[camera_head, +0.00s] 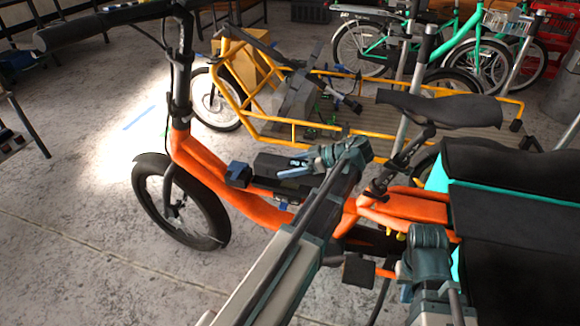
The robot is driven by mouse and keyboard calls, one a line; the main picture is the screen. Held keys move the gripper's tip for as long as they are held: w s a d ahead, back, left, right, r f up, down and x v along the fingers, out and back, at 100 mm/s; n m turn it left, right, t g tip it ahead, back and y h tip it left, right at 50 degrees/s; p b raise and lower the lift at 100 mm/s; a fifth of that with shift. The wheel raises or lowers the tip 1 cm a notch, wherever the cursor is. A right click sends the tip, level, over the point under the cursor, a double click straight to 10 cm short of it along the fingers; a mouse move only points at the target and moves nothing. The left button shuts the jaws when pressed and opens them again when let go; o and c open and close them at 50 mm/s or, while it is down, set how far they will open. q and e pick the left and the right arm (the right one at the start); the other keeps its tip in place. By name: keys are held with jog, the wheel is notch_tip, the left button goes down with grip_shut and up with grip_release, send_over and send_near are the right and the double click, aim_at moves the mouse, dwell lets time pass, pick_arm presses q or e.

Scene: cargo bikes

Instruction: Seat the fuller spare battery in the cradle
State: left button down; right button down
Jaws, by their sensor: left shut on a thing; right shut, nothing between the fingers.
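The orange cargo bike (255,210) stands across the middle. A dark cradle (262,187) lies along its low frame tube, with a blue-black block (238,174) at its front end. My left gripper (312,158) is above the tube, shut on a dark battery (272,163). The battery is at or just above the cradle; I cannot tell whether it is seated. A small light-blue marking shows near the fingers, too small to read. My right arm shows at the lower right, but its fingertips are hidden or out of view. No other spare battery can be made out.
The bike's black saddle (440,109) and handlebar (90,30) rise around the frame. A dark cargo box (515,205) fills the right. A yellow cargo bike (390,115) and green bikes (470,45) stand behind.

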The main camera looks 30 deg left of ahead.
pick_arm(q)
jog(key=shift+f+b, duration=1.8)
jog(key=shift+b, duration=0.05)
dwell(0.3)
jog(key=shift+c, duration=0.4)
grip_release()
jog(key=shift+o, duration=0.4)
jog(key=r+p, duration=0.4)
jog(key=shift+s+d+r, duration=0.15)
jog(key=shift+s, duration=0.1)
jog(key=s+d+p, duration=0.1)
jog(key=s+d, duration=0.7)
jog(key=s, duration=0.5)
jog(key=shift+r, duration=0.4)
